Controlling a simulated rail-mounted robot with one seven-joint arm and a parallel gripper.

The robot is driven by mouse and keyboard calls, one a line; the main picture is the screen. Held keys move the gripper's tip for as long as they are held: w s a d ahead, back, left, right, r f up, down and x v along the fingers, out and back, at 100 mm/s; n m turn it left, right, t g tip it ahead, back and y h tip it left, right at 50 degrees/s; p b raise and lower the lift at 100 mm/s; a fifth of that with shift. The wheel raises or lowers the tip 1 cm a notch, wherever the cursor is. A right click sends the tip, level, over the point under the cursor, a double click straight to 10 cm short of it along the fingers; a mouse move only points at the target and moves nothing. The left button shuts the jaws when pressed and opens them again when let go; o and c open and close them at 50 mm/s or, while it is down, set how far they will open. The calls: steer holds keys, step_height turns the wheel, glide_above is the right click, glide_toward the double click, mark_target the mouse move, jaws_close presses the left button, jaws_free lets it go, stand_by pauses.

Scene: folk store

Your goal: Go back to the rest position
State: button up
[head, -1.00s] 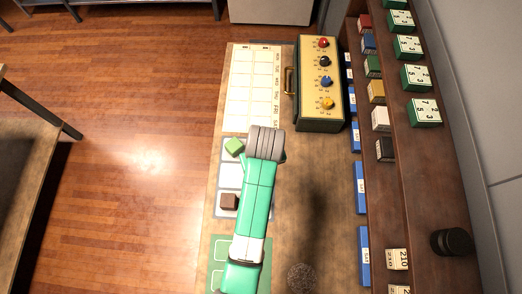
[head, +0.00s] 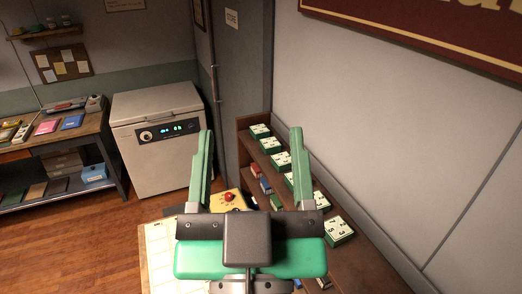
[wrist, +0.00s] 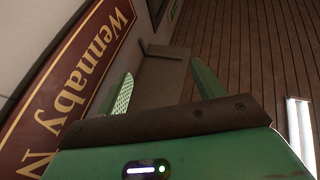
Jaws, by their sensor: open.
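My gripper (head: 250,165) is raised in the middle of the head view, in front of the wall and shelf. Its two green fingers point up and stand wide apart with nothing between them. In the wrist view my gripper (wrist: 162,88) also shows both fingers apart and empty, tilted toward the wall sign and the ceiling. My gripper hides much of the worktable and part of the shelf below it.
A wooden shelf (head: 365,268) with green-and-white number blocks (head: 339,230) runs along the right wall. A yellow panel with a red knob (head: 229,197) and a white calendar sheet (head: 158,250) lie partly behind my gripper. A white chest appliance (head: 160,150) stands at left. A red sign (wrist: 75,80) hangs on the wall.

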steer(key=shift+m+t+h, duration=0.4)
steer(key=shift+t, duration=0.4)
steer(key=s+r, duration=0.1)
steer(key=s+d+r, duration=0.1)
steer(key=s+r, duration=0.1)
steer(key=shift+s+r, duration=0.3)
